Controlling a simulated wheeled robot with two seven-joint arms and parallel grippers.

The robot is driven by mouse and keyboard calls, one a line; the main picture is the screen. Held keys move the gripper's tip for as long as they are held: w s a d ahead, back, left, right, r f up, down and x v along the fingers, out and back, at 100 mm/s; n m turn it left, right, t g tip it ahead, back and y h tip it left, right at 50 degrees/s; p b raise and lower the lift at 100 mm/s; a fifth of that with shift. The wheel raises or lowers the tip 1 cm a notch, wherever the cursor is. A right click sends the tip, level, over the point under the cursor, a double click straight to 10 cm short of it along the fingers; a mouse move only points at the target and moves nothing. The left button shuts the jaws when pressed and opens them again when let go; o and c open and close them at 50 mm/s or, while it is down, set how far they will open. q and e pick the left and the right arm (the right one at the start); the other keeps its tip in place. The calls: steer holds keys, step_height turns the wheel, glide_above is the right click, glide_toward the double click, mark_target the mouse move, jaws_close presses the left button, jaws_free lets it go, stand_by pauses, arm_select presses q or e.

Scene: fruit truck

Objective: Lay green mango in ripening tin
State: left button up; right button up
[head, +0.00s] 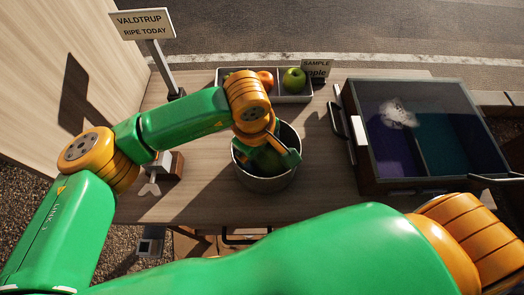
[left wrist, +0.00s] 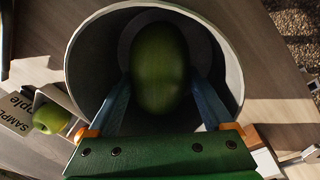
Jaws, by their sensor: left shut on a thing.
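The ripening tin (head: 266,183) is a round grey metal pot standing on the wooden counter in the middle of the head view. Its rim also rings the left wrist view (left wrist: 232,62). The green mango (left wrist: 158,70) is dark green and oval, held between the two fingers of my left gripper (left wrist: 160,82). In the head view my left gripper (head: 272,155) reaches down into the tin's mouth, and the mango is mostly hidden by the gripper. The mango is over or within the opening; I cannot tell whether it touches the bottom. My right gripper is not in view.
A grey tray (head: 292,98) with a green apple (head: 294,79) and an orange fruit (head: 265,79) sits behind the tin, with a sample sign (head: 317,69). A glass-lidded case (head: 425,130) stands at right. A sign on a post (head: 142,24) and a small scale-like stand (head: 165,167) are at left.

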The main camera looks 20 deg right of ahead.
arm_select(q)
steer(key=shift+f, duration=0.25)
stand_by(0.6)
steer(key=o, duration=0.7)
steer(key=shift+o, duration=0.2)
steer(key=shift+r, duration=0.1)
step_height(320, 180, up, 16)
steer(key=p, duration=0.8)
steer(key=shift+f, duration=0.25)
steer(key=shift+s+f, duration=0.1)
